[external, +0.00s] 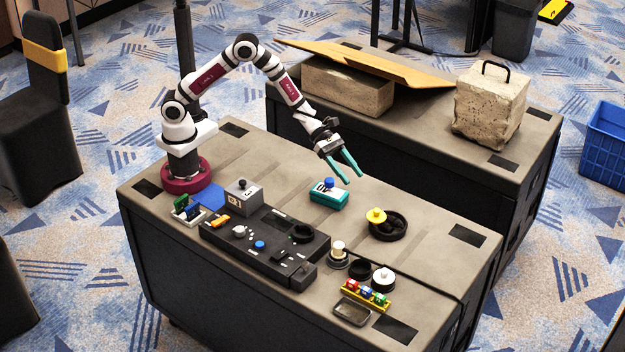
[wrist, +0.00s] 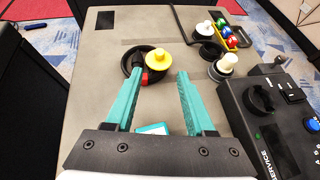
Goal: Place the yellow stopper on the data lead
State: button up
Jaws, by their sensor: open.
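The yellow stopper (external: 376,215) has a round knob top and is at the left side of a coiled black ring (external: 398,232), which looks like the data lead. In the wrist view the yellow stopper (wrist: 157,59) overlaps the right part of the black coil (wrist: 128,63). A red piece shows beside its lower left. I cannot tell whether the stopper rests on the coil or stands against it. My gripper (external: 352,179) is open and empty, above the table behind and left of the stopper. Its teal fingers (wrist: 160,76) frame the stopper in the wrist view.
A teal box (external: 329,198) with a blue top stands below my gripper. A dark control panel (external: 270,262), a cream-topped knob (external: 338,248), a white-topped one (external: 383,278) and a yellow rack (external: 362,296) line the front. The table between is clear.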

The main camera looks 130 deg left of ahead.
jog(key=s+d+r+m+g+h, duration=0.2)
jog(key=s+d+r+m+h, duration=0.15)
jog(key=d+m, duration=0.45)
jog(key=s+d+r+m+g+h, duration=0.2)
jog(key=s+d+r+m, duration=0.3)
jog(key=d, duration=0.5)
jog(key=s+d+r+m+g, duration=0.2)
jog(key=s+d+m+g, duration=0.3)
jog(key=s+m, duration=0.4)
jog(key=s+d+m+g+y, duration=0.2)
jog(key=s+m+y, duration=0.1)
jog(key=s+m, duration=0.55)
jog(key=s+a+m+g+y, duration=0.1)
jog(key=s+a+m+y, duration=0.6)
jog(key=s, duration=0.5)
jog(key=shift+s+a+f+m, duration=0.2)
jog(key=shift+a+f+m, duration=0.05)
jog(key=shift+a+m, duration=0.7)
